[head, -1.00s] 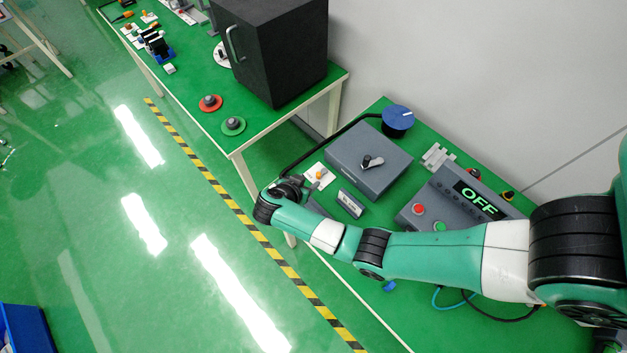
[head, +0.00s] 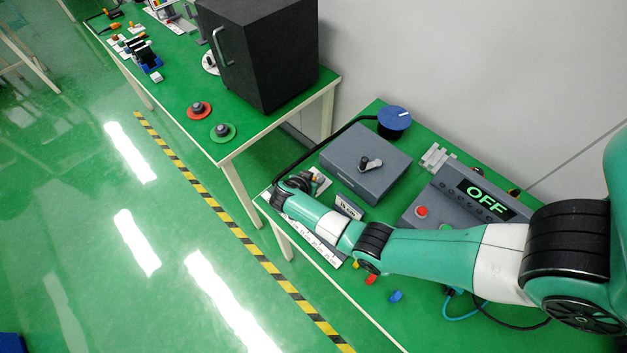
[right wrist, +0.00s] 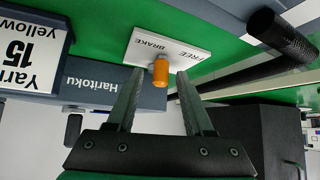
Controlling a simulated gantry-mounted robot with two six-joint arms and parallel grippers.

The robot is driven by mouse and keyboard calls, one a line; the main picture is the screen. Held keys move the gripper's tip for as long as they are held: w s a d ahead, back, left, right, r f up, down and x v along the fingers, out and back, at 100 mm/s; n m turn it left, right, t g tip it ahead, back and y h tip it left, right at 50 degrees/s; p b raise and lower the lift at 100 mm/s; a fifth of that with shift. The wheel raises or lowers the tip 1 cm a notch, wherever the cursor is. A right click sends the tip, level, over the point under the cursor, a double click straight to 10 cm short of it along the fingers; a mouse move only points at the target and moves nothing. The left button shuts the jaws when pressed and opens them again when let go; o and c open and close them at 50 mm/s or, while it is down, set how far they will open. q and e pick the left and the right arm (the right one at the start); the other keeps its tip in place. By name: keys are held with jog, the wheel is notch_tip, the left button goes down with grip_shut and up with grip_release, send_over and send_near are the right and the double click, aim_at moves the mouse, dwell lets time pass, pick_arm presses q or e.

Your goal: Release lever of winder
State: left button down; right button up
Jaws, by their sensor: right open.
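An orange lever knob (right wrist: 160,72) stands up from a white plate (right wrist: 172,52) marked FREE and BRAKE in the right wrist view. My right gripper (right wrist: 160,76) is open, with one finger on each side of the knob. Gaps show beside the knob; I cannot tell how deep it sits between the fingers. In the head view, my right gripper (head: 300,182) is at the table's left end, by the grey box (head: 362,160) with a crank handle. The wrist mostly hides the plate there. My left gripper is not in view.
A dark box labelled Haritoku (right wrist: 112,86) stands close beside the plate. A grey panel (head: 470,195) reads OFF. A second table (head: 272,122) with a black cabinet stands behind.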

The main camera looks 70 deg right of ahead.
grip_shut()
dwell(0.5)
jog(key=shift+w+d+f+m+g+b, duration=0.1)
jog(key=shift+w+m+g+b, duration=0.15)
jog(key=shift+m+g+b, duration=0.45)
jog(key=m+g+b, duration=0.1)
jog(key=m+b, duration=0.1)
jog(key=b, duration=0.2)
jog(key=w+m+g+y+b, duration=0.1)
jog(key=m+b, duration=0.1)
jog(key=b, duration=0.2)
jog(key=d+m+g+y+b, duration=0.1)
jog(key=b, duration=0.4)
jog(key=shift+w+f+m+g, duration=0.2)
jog(key=shift+f+m+g, duration=0.05)
jog(key=shift+m+g, duration=0.15)
jog(key=shift+r+m+b, duration=0.3)
jog(key=shift+r+b, duration=0.05)
jog(key=shift+b, duration=0.4)
